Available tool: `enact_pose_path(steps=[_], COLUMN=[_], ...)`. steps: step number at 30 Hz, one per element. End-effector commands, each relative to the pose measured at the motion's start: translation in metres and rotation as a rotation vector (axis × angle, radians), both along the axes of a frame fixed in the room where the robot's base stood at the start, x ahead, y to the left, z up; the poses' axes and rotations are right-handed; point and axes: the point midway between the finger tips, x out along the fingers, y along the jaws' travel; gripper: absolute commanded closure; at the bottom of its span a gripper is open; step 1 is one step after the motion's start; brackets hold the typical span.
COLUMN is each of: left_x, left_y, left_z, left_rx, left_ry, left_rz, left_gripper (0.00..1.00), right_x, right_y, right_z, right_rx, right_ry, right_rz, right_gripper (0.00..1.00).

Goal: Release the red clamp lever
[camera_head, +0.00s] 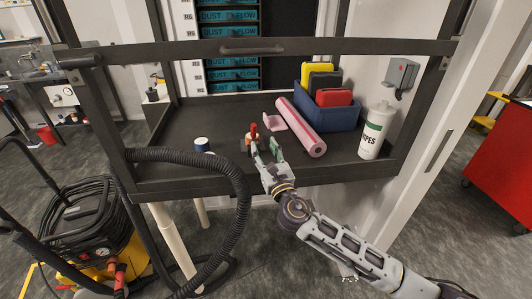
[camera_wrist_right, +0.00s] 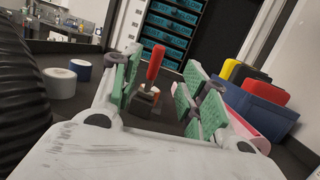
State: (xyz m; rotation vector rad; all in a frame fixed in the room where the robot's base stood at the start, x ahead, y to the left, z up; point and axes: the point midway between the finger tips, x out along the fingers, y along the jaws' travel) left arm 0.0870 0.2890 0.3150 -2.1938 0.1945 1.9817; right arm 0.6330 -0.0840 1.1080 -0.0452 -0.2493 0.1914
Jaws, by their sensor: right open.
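The red clamp lever (camera_head: 254,131) stands roughly upright on a small dark clamp on the bench, and it also shows in the right wrist view (camera_wrist_right: 155,62). My right gripper (camera_head: 266,148) is just in front of it in the head view. In the right wrist view the green-padded fingers (camera_wrist_right: 158,88) are spread apart, and the lever appears in the gap between them, nearer the left finger. I see no contact with the lever; the exact distance is hard to tell. A small orange part (camera_wrist_right: 155,90) shows beside the lever base. My left gripper is not in view.
A pink roll (camera_head: 300,127) lies right of the gripper. A blue bin (camera_head: 332,117) holds colored items, with a wipes bottle (camera_head: 376,132) beside it. A blue-and-white roll (camera_head: 201,145) stands left. A black hose (camera_head: 243,190) loops over the bench's front edge (camera_head: 170,186).

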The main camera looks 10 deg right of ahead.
Motion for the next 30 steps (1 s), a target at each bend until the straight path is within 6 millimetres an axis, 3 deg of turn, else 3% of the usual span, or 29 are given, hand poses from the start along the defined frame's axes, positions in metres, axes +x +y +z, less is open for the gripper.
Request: enact_pose_path(steps=[6, 16, 26, 30], left_x=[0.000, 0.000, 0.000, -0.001], left_y=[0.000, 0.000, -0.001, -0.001], left_z=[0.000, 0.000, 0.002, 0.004], left_rx=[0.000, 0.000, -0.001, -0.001], left_ry=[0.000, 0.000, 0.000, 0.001], left_rz=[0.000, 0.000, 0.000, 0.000], left_gripper=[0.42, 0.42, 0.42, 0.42], right_x=[-0.010, -0.011, -0.008, -0.006], right_y=[-0.002, -0.002, 0.007, 0.019], right_z=[0.000, 0.000, 0.016, 0.033], right_rx=[-0.001, 0.000, -0.058, -0.139], right_ry=[0.001, 0.000, -0.051, -0.112], right_rz=[0.000, 0.000, 0.054, 0.125], right_gripper=[0.56, 0.57, 0.99, 1.00])
